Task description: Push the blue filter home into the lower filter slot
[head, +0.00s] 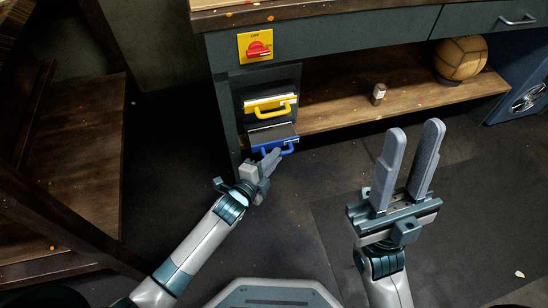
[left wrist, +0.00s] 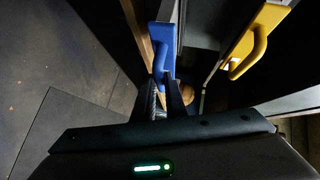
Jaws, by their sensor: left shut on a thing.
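The blue filter (head: 272,135) sits in the lower slot of the cabinet under the workbench and sticks out at the front. Its top surface shows grey, with a blue front and handle. My left gripper (head: 272,158) is shut on the blue handle; the fingers partly hide it. In the left wrist view, the blue front (left wrist: 166,42) stands just beyond my left fingers (left wrist: 165,92). The yellow filter (head: 270,104) is in the slot above and also shows in the left wrist view (left wrist: 256,38). My right gripper (head: 415,131) is open and empty, over the floor at right.
A yellow plate with a red switch (head: 258,47) is above the slots. A wooden shelf (head: 335,110) holds a leather ball (head: 460,58) and a small jar (head: 378,93). A blue box with a fan (head: 525,90) stands at right. Wooden furniture (head: 75,150) stands at left.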

